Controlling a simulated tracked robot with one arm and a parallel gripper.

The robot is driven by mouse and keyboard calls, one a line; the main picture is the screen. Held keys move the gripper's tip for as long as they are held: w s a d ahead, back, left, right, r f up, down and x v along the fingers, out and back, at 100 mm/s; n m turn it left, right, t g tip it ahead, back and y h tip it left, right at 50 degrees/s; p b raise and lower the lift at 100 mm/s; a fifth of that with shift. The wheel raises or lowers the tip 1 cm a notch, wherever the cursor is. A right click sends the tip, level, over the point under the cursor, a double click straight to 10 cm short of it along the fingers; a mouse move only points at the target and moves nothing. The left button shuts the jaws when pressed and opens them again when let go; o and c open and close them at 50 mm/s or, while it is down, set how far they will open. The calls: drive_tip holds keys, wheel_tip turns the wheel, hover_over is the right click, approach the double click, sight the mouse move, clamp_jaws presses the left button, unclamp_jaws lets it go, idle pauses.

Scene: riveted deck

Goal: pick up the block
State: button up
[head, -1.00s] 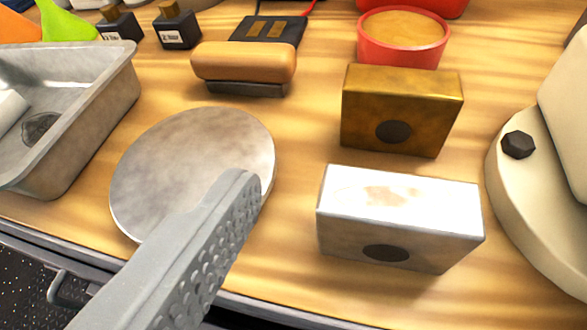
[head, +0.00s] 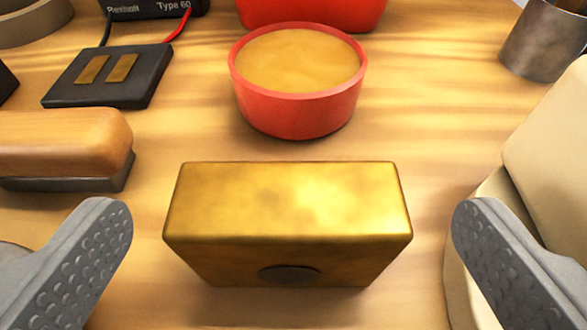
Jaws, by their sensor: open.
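A gold-coloured metal block (head: 288,202) sits on the wooden surface in the centre of the head view, with a dark round spot on its front face. My gripper (head: 292,225) is open, with one grey dimpled finger to the left of the block and one to the right. Both fingers are apart from the block, with a gap on each side. The silver block seen earlier is out of view.
A red round tub (head: 298,85) with tan contents stands just behind the block. A wooden-handled brush-like item (head: 62,145) lies at left, near a black pad with two brass strips (head: 108,76). A cream machine body (head: 545,165) stands close at right, beside the right finger.

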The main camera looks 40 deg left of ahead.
drive_tip(key=shift+w+a+f, duration=0.25)
drive_tip(key=shift+w+a, duration=0.15)
drive_tip(key=shift+w, duration=0.1)
drive_tip(key=c, duration=1.4)
drive_tip(key=shift+o, duration=0.2)
drive_tip(key=shift+r, duration=0.1)
